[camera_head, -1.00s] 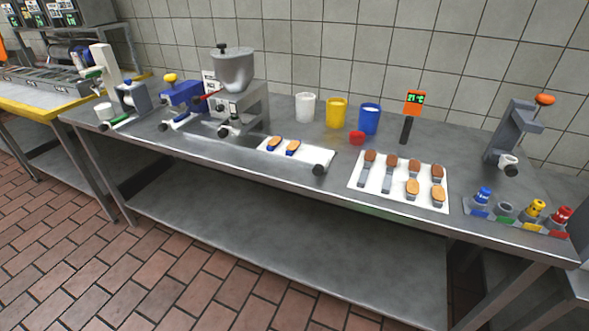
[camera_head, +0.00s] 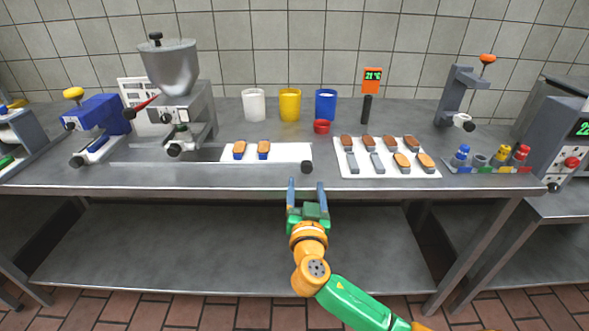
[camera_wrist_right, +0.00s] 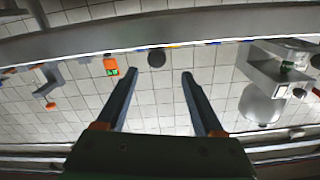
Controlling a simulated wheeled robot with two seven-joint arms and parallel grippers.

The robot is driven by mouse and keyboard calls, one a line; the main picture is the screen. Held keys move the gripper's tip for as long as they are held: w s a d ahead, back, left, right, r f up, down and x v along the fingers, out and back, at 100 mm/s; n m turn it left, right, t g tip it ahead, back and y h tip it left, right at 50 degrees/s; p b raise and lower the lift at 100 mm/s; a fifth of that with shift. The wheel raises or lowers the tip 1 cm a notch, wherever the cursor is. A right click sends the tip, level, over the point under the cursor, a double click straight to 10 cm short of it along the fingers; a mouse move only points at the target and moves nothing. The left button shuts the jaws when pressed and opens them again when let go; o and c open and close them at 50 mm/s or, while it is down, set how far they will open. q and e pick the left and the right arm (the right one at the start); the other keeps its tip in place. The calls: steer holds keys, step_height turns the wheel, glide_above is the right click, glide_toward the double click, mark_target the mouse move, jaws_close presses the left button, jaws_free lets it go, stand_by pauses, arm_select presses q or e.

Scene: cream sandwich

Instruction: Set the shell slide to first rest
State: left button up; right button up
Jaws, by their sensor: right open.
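The knob also shows in the right wrist view (camera_wrist_right: 156,58), between and beyond the fingertips. My right gripper (camera_head: 306,187) is open and empty, just in front of the bench edge and below the knob in the picture, apart from it. My left gripper is out of view.
A white tray (camera_head: 360,170) with several shells lies right of the slide. A hopper machine (camera_head: 170,70) stands left. The orange display (camera_head: 372,80) reads 21 °C. The bench edge runs before my gripper.

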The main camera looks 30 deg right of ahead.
mark_target(306, 171)
steer(key=x, duration=0.5)
steer(key=p+x, duration=0.1)
steer(key=x, duration=0.2)
steer(key=shift+s+d+f, duration=0.1)
steer(key=shift+d+f, duration=0.1)
steer(key=shift+f, duration=0.1)
jaws_close()
steer(key=shift+a, duration=0.1)
stand_by(0.9)
